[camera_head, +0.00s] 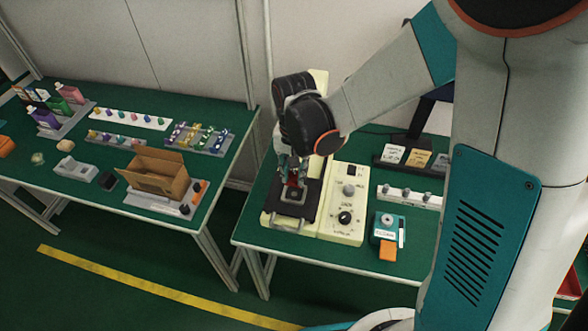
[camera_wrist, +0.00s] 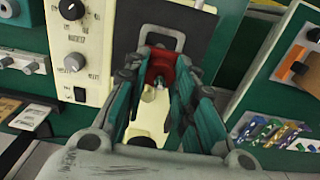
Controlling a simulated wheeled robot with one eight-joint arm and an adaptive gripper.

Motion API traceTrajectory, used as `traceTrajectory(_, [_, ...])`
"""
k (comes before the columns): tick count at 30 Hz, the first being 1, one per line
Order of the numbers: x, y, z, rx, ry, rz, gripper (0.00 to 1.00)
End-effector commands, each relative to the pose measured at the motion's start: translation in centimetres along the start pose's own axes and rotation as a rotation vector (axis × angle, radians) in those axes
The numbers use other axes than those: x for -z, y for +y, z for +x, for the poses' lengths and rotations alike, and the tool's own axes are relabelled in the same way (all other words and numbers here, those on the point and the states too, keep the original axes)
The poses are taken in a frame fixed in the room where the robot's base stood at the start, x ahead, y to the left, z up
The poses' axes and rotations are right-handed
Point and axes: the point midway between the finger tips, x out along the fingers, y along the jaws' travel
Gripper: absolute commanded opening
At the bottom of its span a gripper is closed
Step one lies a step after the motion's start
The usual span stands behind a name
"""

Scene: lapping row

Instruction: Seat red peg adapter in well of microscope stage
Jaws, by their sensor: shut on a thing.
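My gripper (camera_wrist: 162,78) is shut on the red peg adapter (camera_wrist: 160,64), which sits between its teal fingers in the wrist view. A pale metal pin or stud shows at the adapter's near side. In the head view my gripper (camera_head: 292,177) is low over the dark microscope stage (camera_head: 309,205), with a bit of red between the fingers. The stage is on a cream base; its dark plate (camera_wrist: 190,22) and a grey loop handle (camera_wrist: 163,32) lie just beyond the adapter in the wrist view. The well is hidden or not clearly visible, and I cannot tell whether the adapter touches it.
A cream control panel (camera_head: 343,205) with knobs stands right of the stage. A teal device (camera_head: 388,228) and a white knobbed strip (camera_head: 409,196) are farther right. The left bench holds an open cardboard box (camera_head: 156,174) and colored part racks (camera_head: 198,139). A floor gap separates the benches.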

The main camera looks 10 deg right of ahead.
Motion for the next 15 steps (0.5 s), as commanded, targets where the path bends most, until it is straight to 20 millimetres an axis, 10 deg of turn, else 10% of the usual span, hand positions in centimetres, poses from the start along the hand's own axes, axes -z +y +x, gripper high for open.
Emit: traceTrajectory(15, [0.0,0.0,4.5,0.000,0.000,0.000,0.00])
